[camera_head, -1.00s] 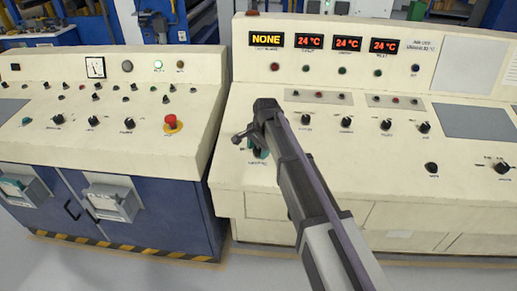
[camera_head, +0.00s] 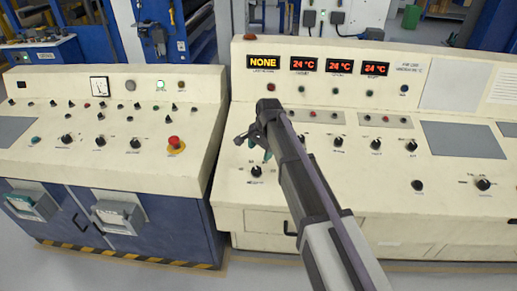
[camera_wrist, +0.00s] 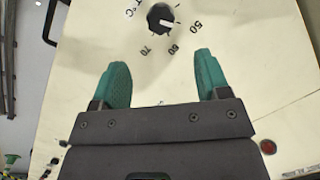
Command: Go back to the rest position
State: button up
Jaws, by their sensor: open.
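My gripper (camera_head: 259,152) is in front of the right cream control panel (camera_head: 330,190), at the end of my grey arm. In the wrist view my gripper (camera_wrist: 162,78) has its two green fingers spread apart, with nothing between them. A black rotary knob (camera_wrist: 160,17) on the panel face lies just beyond the fingertips, apart from them. It has printed marks 50, 60 and 70 with °C. In the head view a black knob (camera_head: 256,171) shows just below the gripper.
A cream and blue cabinet (camera_head: 100,150) with a red emergency button (camera_head: 175,144) stands at the left. Blue machinery (camera_head: 170,30) stands behind.

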dwell(0.4)
jog(key=s+d+n, duration=0.4)
jog(key=s+d, duration=0.5)
jog(key=s, duration=0.3)
jog(key=s+d+n+h, duration=0.1)
jog(key=s+d+n, duration=0.3)
jog(key=s+d, duration=0.6)
jog(key=s, duration=0.3)
jog(key=shift+s+d+f+g+h, duration=0.15)
jog(key=shift+s+g+h, duration=0.15)
jog(key=shift+g, duration=0.1)
